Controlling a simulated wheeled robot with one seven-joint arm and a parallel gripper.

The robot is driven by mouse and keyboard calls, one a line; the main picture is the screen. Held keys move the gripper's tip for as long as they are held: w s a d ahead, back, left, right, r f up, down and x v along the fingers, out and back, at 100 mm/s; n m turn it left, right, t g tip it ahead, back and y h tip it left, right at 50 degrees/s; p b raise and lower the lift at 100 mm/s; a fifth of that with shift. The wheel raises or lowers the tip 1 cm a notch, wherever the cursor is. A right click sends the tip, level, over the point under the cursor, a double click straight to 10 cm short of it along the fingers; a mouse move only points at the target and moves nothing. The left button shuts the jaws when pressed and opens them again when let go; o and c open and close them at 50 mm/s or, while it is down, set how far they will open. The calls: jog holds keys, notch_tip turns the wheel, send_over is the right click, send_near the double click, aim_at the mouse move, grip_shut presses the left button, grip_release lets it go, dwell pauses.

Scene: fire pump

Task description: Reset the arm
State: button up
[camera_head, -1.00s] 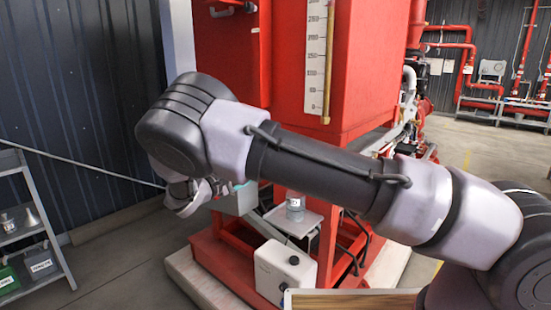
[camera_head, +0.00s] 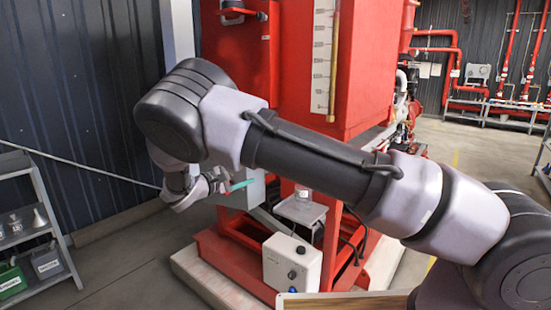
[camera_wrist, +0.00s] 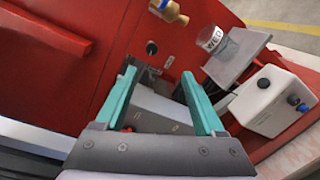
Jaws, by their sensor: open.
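My gripper (camera_wrist: 160,100) shows in the wrist view with its two teal fingers apart and nothing between them. In the head view my gripper (camera_head: 240,185) is partly hidden behind my own arm, with one teal finger visible in front of the red pump frame (camera_head: 283,75). My arm stretches from the lower right across the middle of the picture. The red frame also fills much of the wrist view (camera_wrist: 50,75).
A glass jar (camera_head: 303,192) stands on a small grey shelf (camera_head: 300,211); the jar (camera_wrist: 210,40) also shows in the wrist view. A grey rack (camera_head: 45,210) with funnels and bins stands at the left. Open floor (camera_head: 130,260) lies between rack and frame.

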jog(key=s+d+r+m+g+y, duration=0.1)
jog(key=d+r+m+g+y, duration=0.2)
jog(key=d, duration=0.5)
jog(key=s+d+r+m+g, duration=0.2)
jog(key=d+r+m+g, duration=0.25)
jog(key=d, duration=0.45)
jog(key=s+d+r+m+g+y, duration=0.15)
jog(key=d+r+g, duration=0.25)
jog(key=d, duration=0.4)
jog(key=s+d+r+m+t+y, duration=0.3)
jog(key=s+r, duration=0.4)
jog(key=s, duration=0.4)
jog(key=s+d+r+m+t+y, duration=0.3)
jog(key=s+d+r+m+y, duration=0.3)
jog(key=s, duration=0.6)
notch_tip(320, 180, up, 2)
jog(key=shift+s+d+r+m, duration=0.2)
jog(key=shift+d+m, duration=0.2)
jog(key=shift+d, duration=0.15)
